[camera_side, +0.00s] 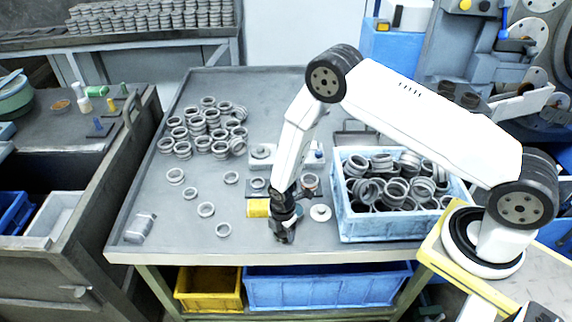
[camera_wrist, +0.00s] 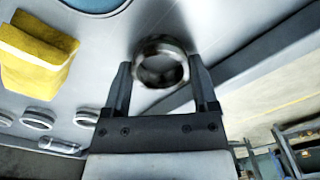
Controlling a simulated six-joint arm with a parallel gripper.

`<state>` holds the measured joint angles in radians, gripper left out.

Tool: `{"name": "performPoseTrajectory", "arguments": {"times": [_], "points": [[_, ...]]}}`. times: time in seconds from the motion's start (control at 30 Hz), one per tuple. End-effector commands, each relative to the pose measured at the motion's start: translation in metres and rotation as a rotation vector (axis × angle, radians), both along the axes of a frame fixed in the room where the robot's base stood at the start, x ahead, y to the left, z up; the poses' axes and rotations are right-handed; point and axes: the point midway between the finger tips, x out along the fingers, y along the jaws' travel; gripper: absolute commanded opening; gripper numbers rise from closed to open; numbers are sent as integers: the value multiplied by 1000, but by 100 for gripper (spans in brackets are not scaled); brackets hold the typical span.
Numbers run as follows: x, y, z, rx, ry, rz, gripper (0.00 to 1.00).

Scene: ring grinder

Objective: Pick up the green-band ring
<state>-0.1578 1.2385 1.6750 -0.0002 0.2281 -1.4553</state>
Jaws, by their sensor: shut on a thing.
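My gripper (camera_side: 284,236) points down near the front edge of the grey table (camera_side: 180,238). In the wrist view my gripper (camera_wrist: 160,68) has its two fingers on either side of a ring (camera_wrist: 160,82) and is shut on it. The ring looks dark grey and metallic, slightly blurred, with its hole facing the camera. I cannot make out a green band on it. In the side view the held ring is too small and dark to tell apart from the fingers.
A blue crate (camera_side: 385,229) full of rings stands right of my gripper. A yellow block (camera_side: 257,208) is close on the left, also in the wrist view (camera_wrist: 38,60). A white disc (camera_side: 320,213) lies nearby. Stacked rings (camera_side: 208,122) and several loose ones (camera_side: 206,209) lie left.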

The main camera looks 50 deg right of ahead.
Motion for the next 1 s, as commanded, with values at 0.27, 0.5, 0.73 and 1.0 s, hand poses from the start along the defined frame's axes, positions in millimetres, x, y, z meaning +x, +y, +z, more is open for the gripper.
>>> {"name": "performPoseTrajectory", "arguments": {"times": [0.27,0.5,0.73,1.0], "points": [[0,0,7,0,-1,0,10],[1,0,27,0,-3,0,10],[-17,-2,52,0,-1,0,10],[-46,-6,87,0,-1,0,10]]}}
